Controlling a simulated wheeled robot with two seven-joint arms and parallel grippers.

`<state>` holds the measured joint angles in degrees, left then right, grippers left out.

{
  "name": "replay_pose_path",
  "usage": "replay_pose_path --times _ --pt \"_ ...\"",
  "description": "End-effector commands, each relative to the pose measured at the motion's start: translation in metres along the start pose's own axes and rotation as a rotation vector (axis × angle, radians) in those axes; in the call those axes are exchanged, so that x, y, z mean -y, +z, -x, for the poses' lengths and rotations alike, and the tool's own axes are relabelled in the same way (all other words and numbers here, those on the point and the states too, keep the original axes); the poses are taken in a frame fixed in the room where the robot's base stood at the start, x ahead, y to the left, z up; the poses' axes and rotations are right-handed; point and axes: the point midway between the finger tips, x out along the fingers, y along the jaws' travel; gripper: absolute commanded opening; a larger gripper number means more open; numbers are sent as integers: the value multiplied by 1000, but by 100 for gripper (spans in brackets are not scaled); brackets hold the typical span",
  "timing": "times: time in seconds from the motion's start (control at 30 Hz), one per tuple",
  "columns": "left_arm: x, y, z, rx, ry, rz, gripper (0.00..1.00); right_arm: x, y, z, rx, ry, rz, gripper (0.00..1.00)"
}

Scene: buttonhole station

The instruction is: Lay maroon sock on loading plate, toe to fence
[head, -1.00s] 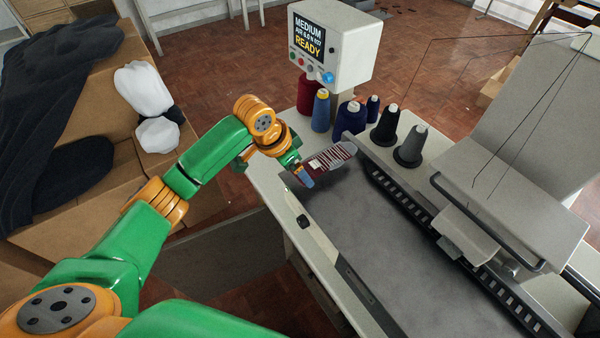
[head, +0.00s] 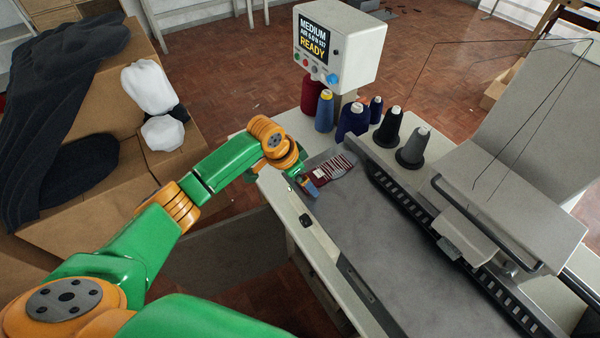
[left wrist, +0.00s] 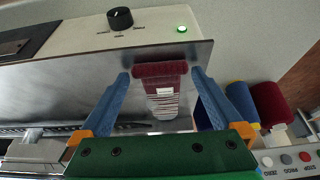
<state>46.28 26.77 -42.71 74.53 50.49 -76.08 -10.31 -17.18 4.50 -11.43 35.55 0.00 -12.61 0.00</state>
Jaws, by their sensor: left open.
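The maroon sock (head: 331,175), with pale stripes and a white label, lies at the far left end of the grey loading plate (head: 378,238). Its grey toe end points away toward the dark slotted rail. In the left wrist view the sock (left wrist: 164,98) shows with its rolled maroon cuff between my fingertips. My left gripper (head: 309,186) is open at the cuff end, with one blue finger on each side of the cuff, as the left wrist view (left wrist: 162,74) shows. I cannot tell whether the toe touches a fence. My right gripper is out of view.
Several thread cones (head: 388,128) stand behind the sock, below the display box (head: 335,45) reading READY. The slotted rail (head: 405,200) and machine head (head: 510,205) border the plate's right side. Cartons with dark and white textiles (head: 150,90) stand left. The plate's near part is clear.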

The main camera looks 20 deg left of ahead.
Motion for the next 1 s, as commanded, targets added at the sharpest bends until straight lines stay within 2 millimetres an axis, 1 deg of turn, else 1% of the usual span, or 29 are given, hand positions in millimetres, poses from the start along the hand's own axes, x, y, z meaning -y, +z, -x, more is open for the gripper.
replay_pose_path --times 0.07,0.17,0.4,0.53,0.6,0.7,1.0 --pt "1 -1 8 -3 -1 -1 100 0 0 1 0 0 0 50" --pt "1 -2 28 -5 -2 -2 100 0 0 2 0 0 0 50" --pt "1 -2 86 -5 -2 -2 100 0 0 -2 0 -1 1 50" --pt "1 -2 108 -3 -1 0 100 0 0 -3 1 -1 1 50" --pt "0 -1 115 -2 0 1 100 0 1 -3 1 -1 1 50" --pt "0 -1 121 -1 0 0 100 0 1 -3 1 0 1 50" --pt "0 -1 122 0 1 0 100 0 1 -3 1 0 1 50"
